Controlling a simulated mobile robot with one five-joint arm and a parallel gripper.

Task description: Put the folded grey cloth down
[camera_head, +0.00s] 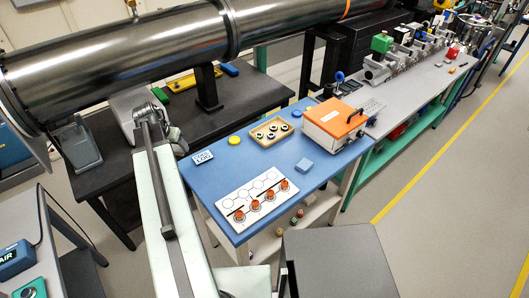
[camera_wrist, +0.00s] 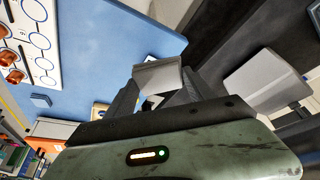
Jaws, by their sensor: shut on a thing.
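The folded grey cloth (camera_wrist: 158,76) shows in the wrist view as a small pale grey piece between my fingertips. My gripper (camera_wrist: 155,92) is shut on it. In the wrist view the cloth appears in front of the edge of the blue table top, with a dark surface to the right. In the head view my gripper (camera_head: 150,112) is at the far end of my arm, left of the blue table (camera_head: 215,185). I cannot make out the cloth there, and its height above any surface is unclear.
On the blue table stand a white plate with orange-capped pieces (camera_head: 257,200), a wooden tray (camera_head: 271,132), an orange-topped box (camera_head: 334,122), a blue block (camera_head: 305,165) and a label card (camera_head: 202,158). Bare blue surface lies between them. A large steel pipe (camera_head: 120,55) crosses above the dark table (camera_head: 240,95).

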